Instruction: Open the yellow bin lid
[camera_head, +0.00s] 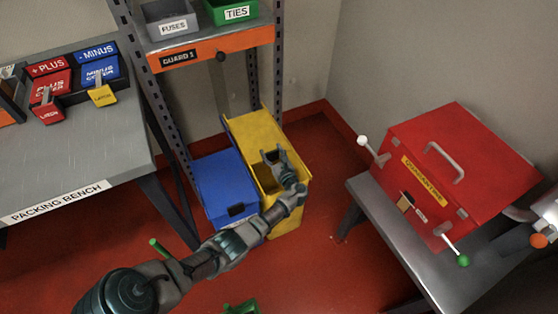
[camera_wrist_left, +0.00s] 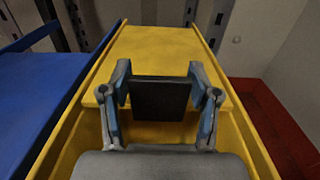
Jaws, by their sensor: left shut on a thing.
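The yellow bin (camera_head: 285,215) stands on the red floor beside the blue bin. Its flat yellow lid (camera_head: 255,130) lies between the side rims at the far part, and the wrist view also shows the lid (camera_wrist_left: 155,48). The near part of the bin is open and dark inside. My left gripper (camera_head: 275,158) reaches over this part from the front. In the wrist view its fingers (camera_wrist_left: 160,92) are shut on a black block-like piece at the lid's near edge, likely its handle. The fingers partly hide that edge.
The blue bin (camera_head: 222,180) stands close on the left. A shelf rack (camera_head: 210,45) with bins rises behind it. The packing bench (camera_head: 80,155) is at left. A red box (camera_head: 455,150) sits on a grey table at right. Open floor lies between bin and table.

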